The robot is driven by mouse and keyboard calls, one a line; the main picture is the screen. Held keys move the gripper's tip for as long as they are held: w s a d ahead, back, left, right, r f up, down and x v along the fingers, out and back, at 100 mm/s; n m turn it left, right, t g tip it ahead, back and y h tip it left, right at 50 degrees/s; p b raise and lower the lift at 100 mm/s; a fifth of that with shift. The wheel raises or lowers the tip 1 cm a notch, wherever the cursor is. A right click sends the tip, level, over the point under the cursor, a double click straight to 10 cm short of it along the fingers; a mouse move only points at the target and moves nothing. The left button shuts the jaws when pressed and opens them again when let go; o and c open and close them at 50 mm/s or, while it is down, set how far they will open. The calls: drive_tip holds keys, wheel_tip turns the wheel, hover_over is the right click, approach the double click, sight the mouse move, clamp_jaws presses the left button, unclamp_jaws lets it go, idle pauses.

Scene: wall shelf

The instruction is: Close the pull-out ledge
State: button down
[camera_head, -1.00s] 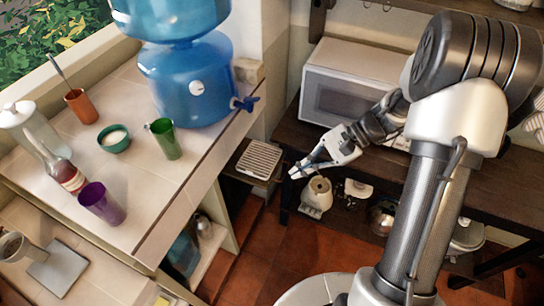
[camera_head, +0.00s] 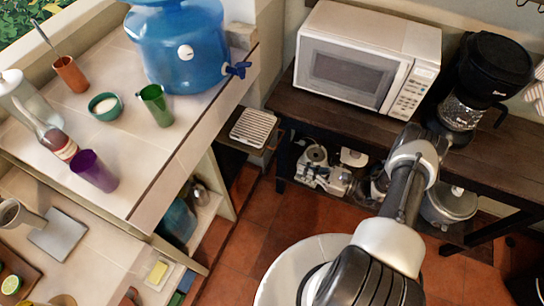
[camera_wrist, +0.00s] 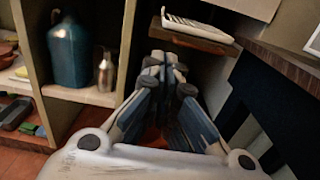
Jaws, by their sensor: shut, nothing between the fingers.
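The pull-out ledge (camera_head: 234,143) is a small dark wooden board that sticks out low beside the tiled counter, and a white slatted tray lies on it. In the wrist view the ledge (camera_wrist: 195,39) is at the top middle, with its wooden edge towards me. My gripper (camera_wrist: 160,62) is shut and empty, with its fingertips in front of and below the ledge's edge in that picture. I cannot tell whether the fingertips touch it. In the head view my gripper (camera_head: 312,178) is low, to the right of the ledge, against the cluttered lower shelf.
The tiled counter (camera_head: 135,150) holds a blue water dispenser (camera_head: 178,55) and cups. On the right, a dark table (camera_head: 275,98) bears a microwave (camera_head: 362,60) and a coffee maker (camera_head: 480,85). In the wrist view a blue jug (camera_wrist: 68,52) stands in the left cubby.

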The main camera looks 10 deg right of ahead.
drive_tip(key=x, duration=1.2)
drive_tip(key=shift+w+a+b, duration=0.15)
drive_tip(key=shift+a+b, duration=0.1)
drive_tip(key=shift+b, duration=0.15)
drive_tip(key=shift+a, duration=0.1)
